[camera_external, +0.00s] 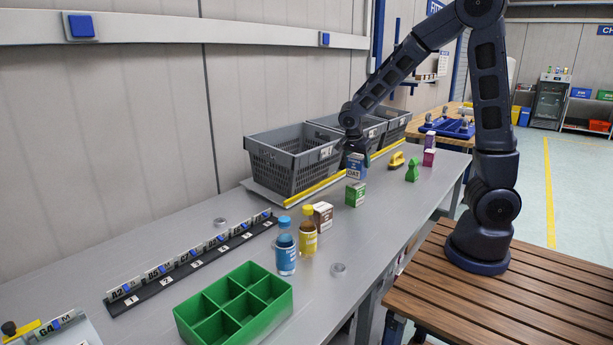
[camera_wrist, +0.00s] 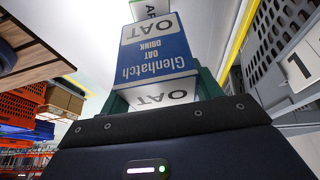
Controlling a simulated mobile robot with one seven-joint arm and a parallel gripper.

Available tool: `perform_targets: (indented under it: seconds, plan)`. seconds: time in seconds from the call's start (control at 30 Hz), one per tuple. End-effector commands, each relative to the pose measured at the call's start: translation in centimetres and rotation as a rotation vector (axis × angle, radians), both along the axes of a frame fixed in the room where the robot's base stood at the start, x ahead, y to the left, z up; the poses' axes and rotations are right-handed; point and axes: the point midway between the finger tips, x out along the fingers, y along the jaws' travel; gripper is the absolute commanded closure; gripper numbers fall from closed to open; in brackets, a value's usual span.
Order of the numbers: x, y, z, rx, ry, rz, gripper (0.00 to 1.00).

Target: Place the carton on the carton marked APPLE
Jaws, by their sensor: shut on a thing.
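A blue and white carton marked OAT (camera_external: 356,168) is held upright in my gripper (camera_external: 356,148). In the wrist view the blue carton (camera_wrist: 155,58) fills the space between the fingers, its label upside down. The green carton (camera_external: 355,194) stands on the table directly below it in the external view. In the wrist view a white face starting with AP (camera_wrist: 153,9) shows just past the blue carton's far end; the rest of that word is cut off. The two cartons look very close; I cannot tell whether they touch.
Grey crates (camera_external: 291,167) line the wall behind a yellow strip. A brown carton (camera_external: 322,215), a yellow bottle (camera_external: 308,238) and a blue bottle (camera_external: 286,250) stand nearer. A green divided tray (camera_external: 262,310) is in front.

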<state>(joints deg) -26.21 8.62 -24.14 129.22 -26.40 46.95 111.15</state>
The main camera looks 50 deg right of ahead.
Motion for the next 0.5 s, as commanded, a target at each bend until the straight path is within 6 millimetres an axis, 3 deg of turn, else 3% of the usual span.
perform_targets:
  seconds: [0.2, 0.5]
  plan:
    - [0.0, 0.0, -2.9, -0.001, 0.002, -0.001, 0.67]
    - [0.0, 0.0, -3.1, 0.0, 0.0, 0.0, 0.67]
